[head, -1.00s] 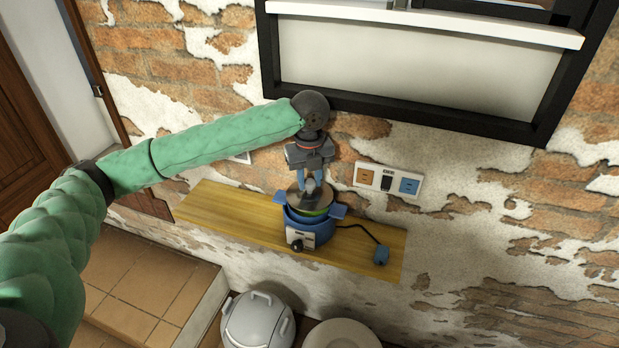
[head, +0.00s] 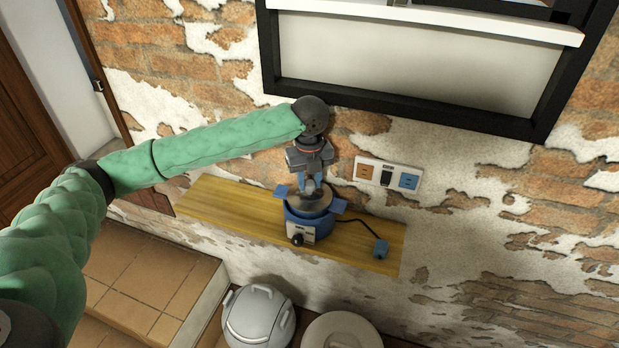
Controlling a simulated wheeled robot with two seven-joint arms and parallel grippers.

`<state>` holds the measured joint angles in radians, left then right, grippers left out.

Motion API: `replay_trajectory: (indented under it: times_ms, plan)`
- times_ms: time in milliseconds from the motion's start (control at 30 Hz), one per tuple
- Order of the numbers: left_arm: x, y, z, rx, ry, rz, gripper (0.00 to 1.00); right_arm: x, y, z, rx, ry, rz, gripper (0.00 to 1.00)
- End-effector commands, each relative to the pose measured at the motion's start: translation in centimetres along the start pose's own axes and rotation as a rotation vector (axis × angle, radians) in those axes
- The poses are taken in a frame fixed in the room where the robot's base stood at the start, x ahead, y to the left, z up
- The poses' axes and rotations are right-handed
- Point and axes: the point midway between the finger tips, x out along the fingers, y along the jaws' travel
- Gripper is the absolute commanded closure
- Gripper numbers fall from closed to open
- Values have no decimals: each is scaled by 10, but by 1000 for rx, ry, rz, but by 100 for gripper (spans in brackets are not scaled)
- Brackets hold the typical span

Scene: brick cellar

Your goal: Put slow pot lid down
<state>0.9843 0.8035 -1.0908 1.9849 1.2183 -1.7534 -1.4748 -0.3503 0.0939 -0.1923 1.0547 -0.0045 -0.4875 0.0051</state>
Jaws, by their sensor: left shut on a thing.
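The slow pot (head: 322,226) is blue with side handles and a pale control panel with a dark knob. It stands upright on a wooden shelf (head: 225,208). The round, grey-brown lid (head: 322,203) lies at the pot's rim, and no gap shows between them. My left gripper (head: 310,187) points down from above and is shut on the lid at its top middle. The fingers hide part of the lid. My right gripper is not in view.
A blue plug (head: 380,250) on a black cord lies on the shelf to the right. A socket panel (head: 388,177) is on the brick wall behind. A dark-framed cabinet (head: 420,65) is above. A grey-white appliance (head: 258,318) and a round pale lid (head: 342,332) are below.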

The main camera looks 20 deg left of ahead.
Motion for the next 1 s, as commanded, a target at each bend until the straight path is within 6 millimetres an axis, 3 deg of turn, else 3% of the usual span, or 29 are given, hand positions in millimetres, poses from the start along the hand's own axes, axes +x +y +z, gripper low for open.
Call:
replay_trajectory:
  times_ms: [33, 67, 133, 167, 567, 667, 1000]
  plan:
    - [0, 0, 0, 0, 0, 0, 100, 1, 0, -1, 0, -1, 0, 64]
    - [0, 0, 0, 0, 0, 0, 65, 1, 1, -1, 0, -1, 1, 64]
    - [0, 0, 0, 0, 0, 0, 51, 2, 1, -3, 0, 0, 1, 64]
    - [0, 0, 0, 0, 0, 0, 49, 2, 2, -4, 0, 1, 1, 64]
    - [-7, 0, 0, 0, -2, -1, 49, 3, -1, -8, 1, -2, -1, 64]
    - [-17, -1, 0, 0, -2, -3, 49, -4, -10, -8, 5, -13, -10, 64]
    - [-72, -1, 1, -1, -2, -3, 49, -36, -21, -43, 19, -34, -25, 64]
